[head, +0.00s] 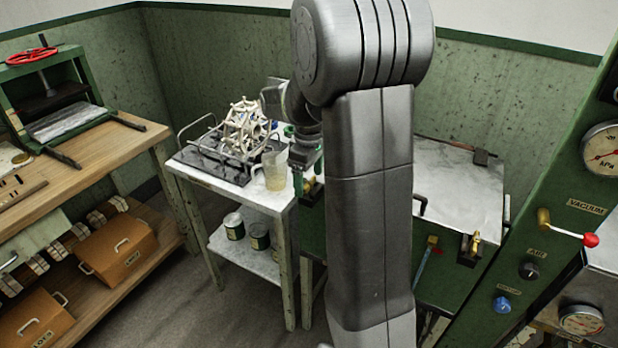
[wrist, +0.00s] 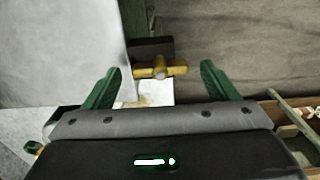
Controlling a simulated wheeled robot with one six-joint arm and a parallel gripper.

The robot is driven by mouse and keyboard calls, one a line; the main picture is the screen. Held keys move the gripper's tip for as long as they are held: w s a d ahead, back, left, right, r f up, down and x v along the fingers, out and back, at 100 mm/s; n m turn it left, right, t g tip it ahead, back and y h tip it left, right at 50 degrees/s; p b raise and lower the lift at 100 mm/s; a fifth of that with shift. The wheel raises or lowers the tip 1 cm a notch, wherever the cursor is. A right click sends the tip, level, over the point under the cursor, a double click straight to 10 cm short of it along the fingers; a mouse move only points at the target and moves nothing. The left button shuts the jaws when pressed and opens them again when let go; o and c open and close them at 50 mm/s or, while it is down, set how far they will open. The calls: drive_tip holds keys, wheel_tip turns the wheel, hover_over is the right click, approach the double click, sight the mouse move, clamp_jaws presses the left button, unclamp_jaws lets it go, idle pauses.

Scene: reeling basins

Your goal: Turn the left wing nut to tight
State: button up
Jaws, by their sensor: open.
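The left wing nut is brass yellow. In the wrist view the wing nut (wrist: 174,69) lies with its wings spread left to right, centred ahead of my fingertips. My gripper (wrist: 161,72) is open, one green finger on each side with a gap to each wing; I cannot tell how far the nut is in depth. In the head view my gripper (head: 308,168) points down at the left front of the green metal chest (head: 395,262), beside a bit of brass (head: 308,186). My arm hides much of the chest. The other wing nut (head: 475,242) stands at the chest's right front.
A white cart (head: 205,180) to the left holds a wire rack, a cream lattice piece (head: 246,122) and a clear jug (head: 274,170) close to my gripper. A green panel (head: 560,210) with a red-knobbed lever (head: 590,239) stands at right.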

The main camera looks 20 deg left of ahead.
drive_tip(key=shift+f, duration=0.4)
drive_tip(key=c, duration=1)
